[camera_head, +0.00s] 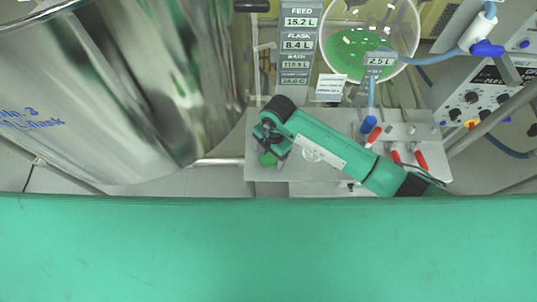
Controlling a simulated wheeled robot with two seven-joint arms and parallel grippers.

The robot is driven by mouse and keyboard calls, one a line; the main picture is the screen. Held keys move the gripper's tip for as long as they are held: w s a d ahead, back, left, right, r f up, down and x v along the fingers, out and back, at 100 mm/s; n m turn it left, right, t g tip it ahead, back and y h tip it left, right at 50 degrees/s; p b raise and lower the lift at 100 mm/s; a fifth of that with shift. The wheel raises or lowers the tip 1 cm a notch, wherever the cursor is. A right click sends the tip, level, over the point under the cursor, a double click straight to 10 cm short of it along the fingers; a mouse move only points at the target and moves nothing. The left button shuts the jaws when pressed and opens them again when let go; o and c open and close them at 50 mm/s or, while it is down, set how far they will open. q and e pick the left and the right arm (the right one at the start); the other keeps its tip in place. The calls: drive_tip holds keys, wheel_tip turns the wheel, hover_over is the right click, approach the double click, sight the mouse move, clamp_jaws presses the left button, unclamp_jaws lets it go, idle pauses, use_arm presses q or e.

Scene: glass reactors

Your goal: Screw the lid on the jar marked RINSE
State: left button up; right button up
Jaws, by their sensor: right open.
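My right arm crosses the middle of the head view, and my right gripper (272,150) is at its left end, over the left part of a grey metal bench. The gripper is small and dark here, and it is open. A small green patch shows right beside its fingers; I cannot tell whether it is part of the gripper or a separate thing. I see no jar with a readable RINSE mark and no lid that I can make out. My left gripper is not in view.
The grey bench (302,187) carries red-handled valves (420,160) on its right. A large shiny vessel (110,90) fills the upper left. A round glass vessel with green liquid (350,50) stands behind, beside a readout panel (300,45). A control box (490,97) is at right.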

sight(269, 156)
drive_tip(key=c, duration=1.1)
drive_tip(key=shift+o, duration=0.2)
wheel_tip(269, 156, up, 20)
drive_tip(key=b, duration=0.3)
